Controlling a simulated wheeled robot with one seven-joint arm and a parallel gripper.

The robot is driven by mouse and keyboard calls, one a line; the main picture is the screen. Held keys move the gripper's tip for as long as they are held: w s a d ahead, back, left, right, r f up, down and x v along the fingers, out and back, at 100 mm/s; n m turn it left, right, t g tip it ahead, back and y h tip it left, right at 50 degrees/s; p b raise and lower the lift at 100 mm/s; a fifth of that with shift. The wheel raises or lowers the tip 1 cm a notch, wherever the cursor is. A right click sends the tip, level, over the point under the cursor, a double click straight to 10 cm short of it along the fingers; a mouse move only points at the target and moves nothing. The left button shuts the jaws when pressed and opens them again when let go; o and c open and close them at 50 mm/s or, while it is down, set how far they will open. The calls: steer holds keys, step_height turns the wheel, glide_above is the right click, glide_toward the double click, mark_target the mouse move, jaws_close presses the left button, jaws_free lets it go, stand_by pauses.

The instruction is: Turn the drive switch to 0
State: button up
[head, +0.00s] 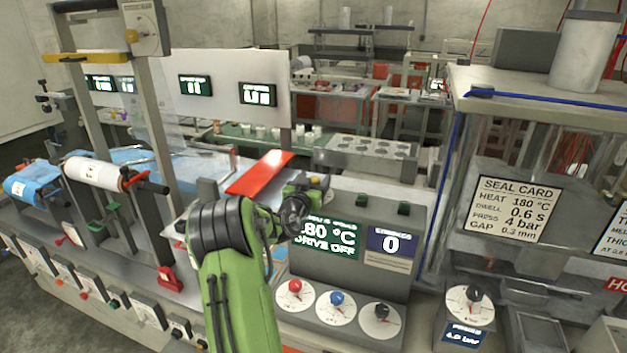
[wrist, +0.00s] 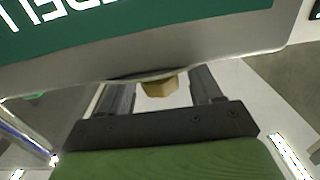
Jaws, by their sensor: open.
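The control panel (head: 345,285) carries three round dials with a red knob (head: 295,286), a blue knob (head: 337,298) and a black knob (head: 381,311). Its green screen (head: 325,240) shows 180 °C and "DRIVE OFF"; a blue screen beside it reads 0. I cannot tell which control is the drive switch, as the small labels are unreadable. My gripper (head: 308,190) is near the panel's top left, above the dials. In the wrist view, my gripper (wrist: 161,88) is open, with a small tan block (wrist: 159,87) visible between the fingers and a green display (wrist: 120,25) beyond.
A red sloping plate (head: 260,172) lies behind my arm. A film roll (head: 97,172) and several small switches line the bench at left. A separate dial (head: 470,305) with a black knob stands at right, below the seal card (head: 517,210).

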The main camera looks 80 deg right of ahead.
steer(key=c, duration=0.9)
steer(key=shift+c, duration=0.2)
steer(key=shift+n+t+p, duration=0.35)
steer(key=shift+n+t, duration=0.05)
steer(key=shift+t, duration=0.2)
steer(key=t, duration=0.1)
steer(key=n+t+p, duration=0.1)
steer(key=shift+s+r+n+t, duration=0.1)
steer(key=shift+s+n+t, duration=0.05)
steer(key=shift+n+t, duration=0.15)
steer(key=shift+n+t+y, duration=0.3)
steer(key=shift+n+t, duration=0.3)
steer(key=shift+t, duration=0.3)
steer(key=n+t+b, duration=0.1)
steer(key=b, duration=0.1)
steer(key=n+t+y+b, duration=0.1)
steer(key=t+b, duration=0.1)
steer(key=shift+f+b, duration=0.35)
steer(key=n+t+y+b, duration=0.1)
steer(key=b, duration=0.1)
steer(key=shift+t+b, duration=0.4)
steer(key=shift+r+n, duration=0.1)
steer(key=shift+n, duration=0.3)
steer(key=shift+r+t+b, duration=0.15)
steer(key=shift+t+b, duration=0.25)
steer(key=shift+b, duration=0.05)
